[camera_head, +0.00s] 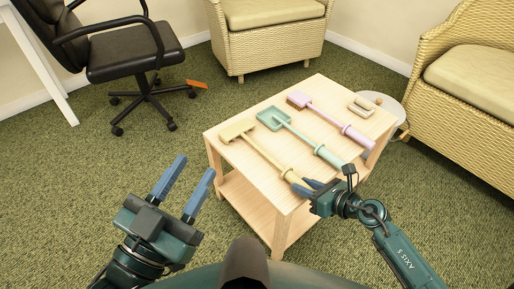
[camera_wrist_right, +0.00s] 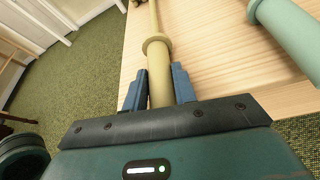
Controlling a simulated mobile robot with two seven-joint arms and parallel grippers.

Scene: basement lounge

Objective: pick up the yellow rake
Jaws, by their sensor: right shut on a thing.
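The yellow rake (camera_head: 262,153) lies along the left side of the wooden table, its head toward the back left and its handle toward the front edge. My right gripper (camera_head: 307,188) is at the handle end. In the right wrist view the yellow handle (camera_wrist_right: 160,75) runs between the two blue fingers of my right gripper (camera_wrist_right: 158,88), which are shut on it below a round collar. My left gripper (camera_head: 184,182) is open and empty above the carpet, left of the table and apart from it.
The wooden table (camera_head: 225,145) also bears a green shovel (camera_head: 292,130), a pink tool (camera_head: 325,114) and a small beige object (camera_head: 361,107). The green handle shows close by in the right wrist view (camera_wrist_right: 288,32). An office chair (camera_head: 130,55) and wicker armchairs (camera_head: 265,40) stand around.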

